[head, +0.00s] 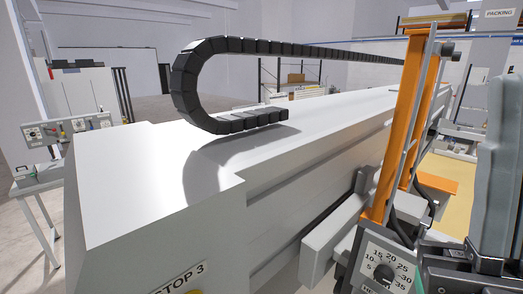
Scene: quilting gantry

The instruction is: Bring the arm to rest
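I cannot tell whether these belong to one of my arms or to the machine.
A long white gantry beam (150,185) fills the middle, with a black cable chain (186,85) curling above it. An orange upright (402,120) and a dial box (383,272) stand close at right. A control panel (68,127) is at left. Floor shows at far left.

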